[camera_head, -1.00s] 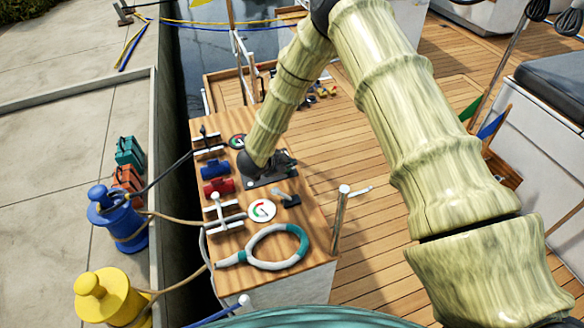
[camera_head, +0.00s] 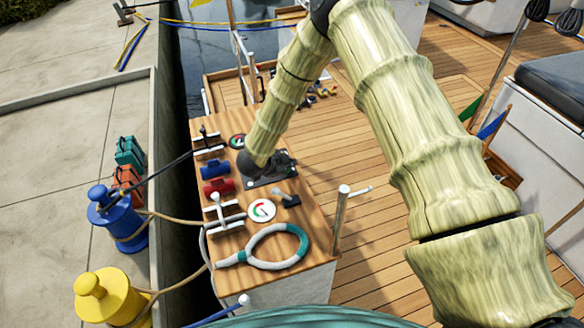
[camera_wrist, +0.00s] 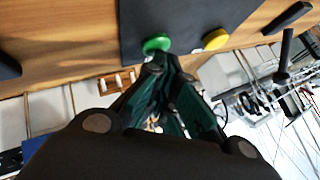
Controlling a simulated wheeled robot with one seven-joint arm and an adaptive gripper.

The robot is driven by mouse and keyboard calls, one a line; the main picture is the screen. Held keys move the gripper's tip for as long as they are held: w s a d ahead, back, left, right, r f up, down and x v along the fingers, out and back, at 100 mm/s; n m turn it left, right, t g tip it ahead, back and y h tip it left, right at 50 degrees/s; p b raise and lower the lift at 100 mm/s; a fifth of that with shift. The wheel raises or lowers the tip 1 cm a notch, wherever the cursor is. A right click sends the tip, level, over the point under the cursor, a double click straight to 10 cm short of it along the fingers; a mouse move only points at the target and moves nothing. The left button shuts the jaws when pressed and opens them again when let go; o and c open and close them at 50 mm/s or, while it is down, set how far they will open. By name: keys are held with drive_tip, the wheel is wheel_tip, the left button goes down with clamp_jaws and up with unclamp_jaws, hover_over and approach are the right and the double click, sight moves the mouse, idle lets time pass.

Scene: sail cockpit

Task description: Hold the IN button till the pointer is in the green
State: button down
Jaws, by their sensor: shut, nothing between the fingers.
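A dark panel (camera_wrist: 185,18) carries a green button (camera_wrist: 156,43) and a yellow button (camera_wrist: 216,39) in the wrist view. No lettering on them is readable, so I cannot tell which is IN. My gripper (camera_wrist: 160,66) is shut and empty, its tips right at the green button; I cannot tell whether they press it. In the head view the panel (camera_head: 262,183) is partly hidden by my arm and gripper. A second dial (camera_head: 237,141) stands farther back. Neither pointer is clearly readable.
The wooden console top (camera_head: 233,240) also holds a blue cylinder (camera_head: 214,169), a red cylinder (camera_head: 219,187), a white cleat (camera_head: 226,217) and a teal-and-white rope ring (camera_head: 270,248). A post (camera_head: 340,215) stands at its right. Open deck (camera_head: 385,270) lies to the right.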

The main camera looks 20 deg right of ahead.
drive_tip(key=shift+r, duration=0.15)
idle(0.8)
drive_tip(key=shift+r+p, duration=0.7)
drive_tip(key=shift+r, duration=0.1)
wheel_tip(320, 180, up, 5)
drive_tip(key=p, duration=0.3)
drive_tip(key=shift+f, duration=0.1)
idle(1.6)
